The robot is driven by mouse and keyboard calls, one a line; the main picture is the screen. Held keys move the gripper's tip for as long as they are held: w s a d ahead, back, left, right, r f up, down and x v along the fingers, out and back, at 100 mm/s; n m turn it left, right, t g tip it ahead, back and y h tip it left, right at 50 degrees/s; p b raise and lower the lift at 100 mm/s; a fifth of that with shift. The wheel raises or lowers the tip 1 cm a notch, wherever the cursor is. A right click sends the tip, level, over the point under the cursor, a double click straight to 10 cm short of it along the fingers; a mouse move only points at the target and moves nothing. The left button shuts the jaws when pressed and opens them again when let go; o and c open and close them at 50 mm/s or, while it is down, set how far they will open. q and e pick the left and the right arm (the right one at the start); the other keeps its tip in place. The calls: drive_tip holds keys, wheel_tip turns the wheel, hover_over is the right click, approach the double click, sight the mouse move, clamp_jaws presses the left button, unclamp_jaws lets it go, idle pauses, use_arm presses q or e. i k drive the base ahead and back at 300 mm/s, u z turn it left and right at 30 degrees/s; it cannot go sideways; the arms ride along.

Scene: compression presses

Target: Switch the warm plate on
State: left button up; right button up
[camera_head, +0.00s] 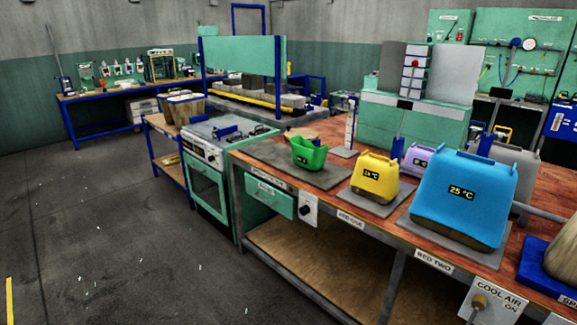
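I cannot read a warm plate label. A grey flat plate (270,160) lies on the left part of the wooden-topped bench, with a green open tub (309,152) on it. Below the bench's front edge, right of a green drawer front (271,197), is a white panel with a dark knob (308,210). Its marks are too small to read, so I cannot tell whether it is on or off, or which plate it serves. Neither of my grippers is in view.
A yellow block (375,178) and a large blue block (464,196), each reading 25 °C, stand behind labels "BED ONE" and "BED TWO". A "COOL AIR ON" panel (495,300) is at the lower right. A green oven (207,165) adjoins the bench.

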sight(304, 210)
drive_tip(key=z, duration=0.45)
drive_tip(key=i, duration=2.1)
drive_tip(key=u, duration=0.3)
